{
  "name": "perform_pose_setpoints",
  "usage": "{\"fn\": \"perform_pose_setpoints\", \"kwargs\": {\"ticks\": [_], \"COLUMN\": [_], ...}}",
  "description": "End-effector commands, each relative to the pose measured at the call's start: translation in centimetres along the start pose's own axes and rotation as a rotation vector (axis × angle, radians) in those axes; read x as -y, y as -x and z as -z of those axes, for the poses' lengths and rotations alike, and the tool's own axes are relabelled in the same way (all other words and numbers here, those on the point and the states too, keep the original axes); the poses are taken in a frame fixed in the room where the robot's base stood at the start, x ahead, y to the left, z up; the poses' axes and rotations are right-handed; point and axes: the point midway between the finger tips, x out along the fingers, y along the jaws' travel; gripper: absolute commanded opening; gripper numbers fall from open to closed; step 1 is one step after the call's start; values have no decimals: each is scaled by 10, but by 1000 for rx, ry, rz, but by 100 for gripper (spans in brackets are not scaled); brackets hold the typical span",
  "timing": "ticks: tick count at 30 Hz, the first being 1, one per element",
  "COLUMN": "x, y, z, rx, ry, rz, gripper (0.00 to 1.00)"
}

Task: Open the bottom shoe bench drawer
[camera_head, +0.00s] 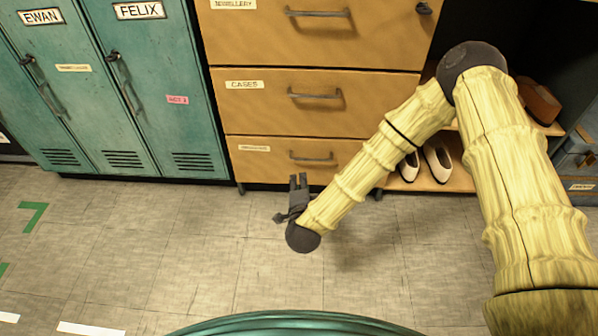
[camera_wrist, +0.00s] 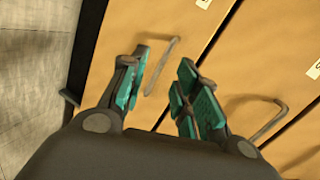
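The bottom drawer (camera_head: 260,153) is the lowest of three visible wooden drawer fronts and looks shut. Its grey bar handle (camera_head: 312,158) is clear in the head view. My gripper (camera_head: 298,178) is just below and left of that handle in the head view, fingers pointing toward the drawers. In the wrist view my gripper (camera_wrist: 165,82) is open and empty, with teal pads. The bottom drawer's handle (camera_wrist: 163,65) appears between and beyond the fingertips there, seemingly apart from them. The exact distance to it is hard to tell.
The middle drawer (camera_head: 370,105) and upper drawer (camera_head: 260,40) above are shut, with handles sticking out. Teal lockers (camera_head: 140,80) stand at left. White shoes (camera_head: 437,163) sit in an open shelf at right, partly behind my arm. The tiled floor (camera_head: 180,240) in front is clear.

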Motion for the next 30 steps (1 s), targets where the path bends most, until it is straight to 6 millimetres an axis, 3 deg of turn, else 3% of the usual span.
{"fn": "perform_pose_setpoints", "kwargs": {"ticks": [1, 6, 17, 30], "x": [-9, -2, 6, 12], "y": [-11, -28, -45, -112], "z": [-3, -5, -3, 4], "rx": [-19, -70, -101, -100], "ry": [-33, -127, -183, -181], "rz": [22, 84, 122, 121], "gripper": [31, 31, 31, 31]}}
